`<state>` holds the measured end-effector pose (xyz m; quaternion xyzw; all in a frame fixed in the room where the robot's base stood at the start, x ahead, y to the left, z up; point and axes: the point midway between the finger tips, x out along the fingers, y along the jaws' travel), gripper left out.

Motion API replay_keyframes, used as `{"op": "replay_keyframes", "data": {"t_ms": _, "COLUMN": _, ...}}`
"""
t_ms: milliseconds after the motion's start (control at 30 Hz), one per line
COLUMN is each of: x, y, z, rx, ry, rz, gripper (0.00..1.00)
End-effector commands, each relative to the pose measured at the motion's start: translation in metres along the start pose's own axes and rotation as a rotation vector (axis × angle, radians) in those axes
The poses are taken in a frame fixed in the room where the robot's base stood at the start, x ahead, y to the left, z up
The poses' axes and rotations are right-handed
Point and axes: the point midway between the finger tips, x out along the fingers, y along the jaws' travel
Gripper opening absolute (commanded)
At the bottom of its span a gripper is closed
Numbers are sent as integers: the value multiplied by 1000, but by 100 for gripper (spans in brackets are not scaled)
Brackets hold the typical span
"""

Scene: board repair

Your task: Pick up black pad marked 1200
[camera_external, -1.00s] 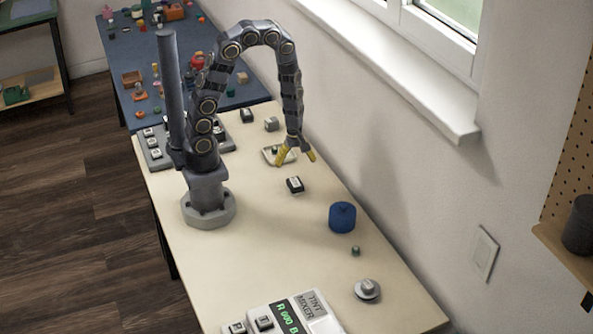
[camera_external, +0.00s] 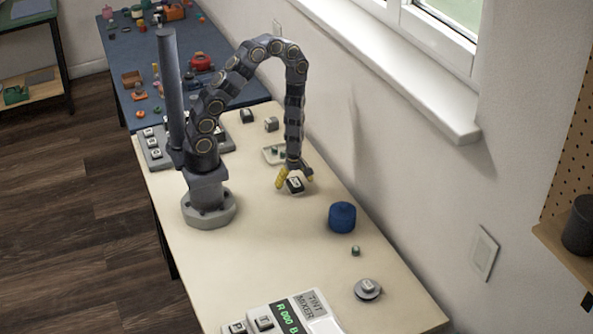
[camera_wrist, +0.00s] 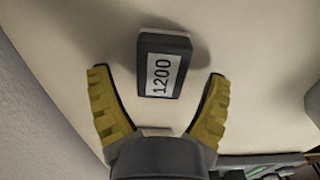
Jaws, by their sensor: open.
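The black pad (camera_wrist: 163,66) carries a white label reading 1200 in the wrist view, where it lies ahead of and between my open yellow fingers. In the external view the pad (camera_external: 295,186) rests on the cream table near its middle. My gripper (camera_external: 294,180) is directly over the pad there, pointing down with a finger on either side. In the wrist view my gripper (camera_wrist: 158,95) is open, with a gap between each finger and the pad.
A tint mixer panel (camera_external: 290,318) sits at the front edge. A grey key panel (camera_external: 153,154) is at the back left.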

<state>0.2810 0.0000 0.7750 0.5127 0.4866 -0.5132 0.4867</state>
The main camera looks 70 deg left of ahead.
Motion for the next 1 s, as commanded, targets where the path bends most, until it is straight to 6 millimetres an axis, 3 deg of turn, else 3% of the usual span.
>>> {"op": "replay_keyframes", "data": {"t_ms": 300, "x": 4, "y": 0, "z": 0, "rx": 2, "ry": 1, "rz": 1, "gripper": 79}}
{"op": "replay_keyframes", "data": {"t_ms": 367, "x": 4, "y": 0, "z": 0, "rx": 2, "ry": 1, "rz": 1, "gripper": 57}}
{"op": "replay_keyframes", "data": {"t_ms": 400, "x": 4, "y": 0, "z": 0, "rx": 1, "ry": 1, "rz": 1, "gripper": 40}}
{"op": "replay_keyframes", "data": {"t_ms": 467, "x": 4, "y": 0, "z": 0, "rx": 1, "ry": 1, "rz": 1, "gripper": 16}}
{"op": "replay_keyframes", "data": {"t_ms": 833, "x": 3, "y": 0, "z": 0, "rx": 2, "ry": 1, "rz": 1, "gripper": 15}}
{"op": "replay_keyframes", "data": {"t_ms": 1000, "x": -7, "y": 1, "z": 1, "rx": 3, "ry": -2, "rz": 2, "gripper": 15}}
